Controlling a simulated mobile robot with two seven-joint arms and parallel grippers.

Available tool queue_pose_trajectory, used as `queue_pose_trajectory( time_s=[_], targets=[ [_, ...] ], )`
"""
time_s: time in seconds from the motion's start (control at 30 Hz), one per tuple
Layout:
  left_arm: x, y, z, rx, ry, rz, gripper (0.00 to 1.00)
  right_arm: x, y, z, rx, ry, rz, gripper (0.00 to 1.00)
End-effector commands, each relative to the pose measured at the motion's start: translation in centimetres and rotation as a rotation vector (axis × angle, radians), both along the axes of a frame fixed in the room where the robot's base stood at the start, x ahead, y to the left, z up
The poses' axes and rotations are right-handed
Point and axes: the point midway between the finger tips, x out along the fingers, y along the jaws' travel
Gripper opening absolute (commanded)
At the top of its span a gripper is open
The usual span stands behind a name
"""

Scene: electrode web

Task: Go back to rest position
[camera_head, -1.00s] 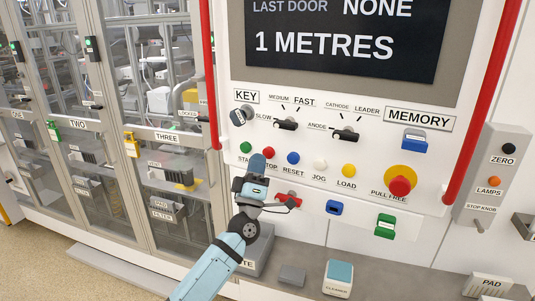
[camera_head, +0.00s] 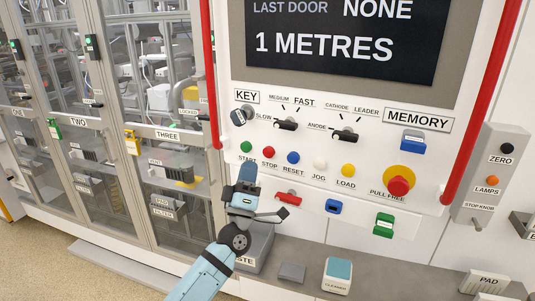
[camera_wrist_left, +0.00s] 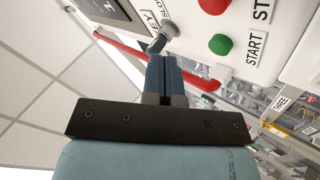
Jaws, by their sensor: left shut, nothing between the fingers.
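My left gripper (camera_head: 248,174) is blue with a dark wrist and stands in front of the control panel (camera_head: 330,165), below the green start button (camera_head: 246,147). Its fingers are together and empty. In the left wrist view the shut fingers (camera_wrist_left: 164,75) point up, with the key switch (camera_wrist_left: 163,35) just beyond their tips and the green start button (camera_wrist_left: 220,44) to the right. I cannot tell whether the fingers touch anything, but a gap seems to show. My right gripper is in neither view.
The ledge below the panel holds a grey waste box (camera_head: 258,248), a grey block (camera_head: 291,273) and a cleaner tub (camera_head: 338,275). Red upright rails (camera_head: 210,75) flank the panel. Glazed doors (camera_head: 110,190) stand to the left. Red, blue and green holders sit under the buttons.

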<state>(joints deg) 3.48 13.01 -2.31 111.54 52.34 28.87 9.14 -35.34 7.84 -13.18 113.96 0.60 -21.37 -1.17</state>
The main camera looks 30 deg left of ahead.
Motion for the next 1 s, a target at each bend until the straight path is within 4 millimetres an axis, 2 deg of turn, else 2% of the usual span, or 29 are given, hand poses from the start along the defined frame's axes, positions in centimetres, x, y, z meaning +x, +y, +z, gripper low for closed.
queue_pose_trajectory(
  time_s=[0.37, 0.47, 0.57, 0.67, 0.7, 0.77, 0.9, 1.0],
  targets=[
    [0.0, 0.0, -0.1, 0.002, 0.001, -0.001, 0.0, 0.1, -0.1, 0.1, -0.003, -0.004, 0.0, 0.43],
    [-0.3, -1.5, -2.6, 0.064, 0.078, -0.013, 0.0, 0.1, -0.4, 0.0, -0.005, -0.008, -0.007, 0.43],
    [-1.4, -4.3, -7.4, 0.191, 0.225, -0.039, 0.0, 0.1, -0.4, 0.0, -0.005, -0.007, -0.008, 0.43],
    [-3.5, -7.6, -13.8, 0.359, 0.415, -0.08, 0.0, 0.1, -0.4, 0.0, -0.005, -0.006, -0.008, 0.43],
    [-4.6, -8.9, -16.4, 0.429, 0.491, -0.096, 0.0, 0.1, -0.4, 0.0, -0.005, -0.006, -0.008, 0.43],
    [-6.6, -10.6, -20.2, 0.528, 0.604, -0.125, 0.0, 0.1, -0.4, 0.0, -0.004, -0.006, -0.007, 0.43],
    [-12.4, -13.9, -28.5, 0.752, 0.855, -0.197, 0.0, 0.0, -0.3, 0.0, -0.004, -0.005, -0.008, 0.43],
    [-16.9, -15.5, -33.3, 0.894, 1.009, -0.245, 0.0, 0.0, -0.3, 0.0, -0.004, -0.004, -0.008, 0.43]
  ],
)
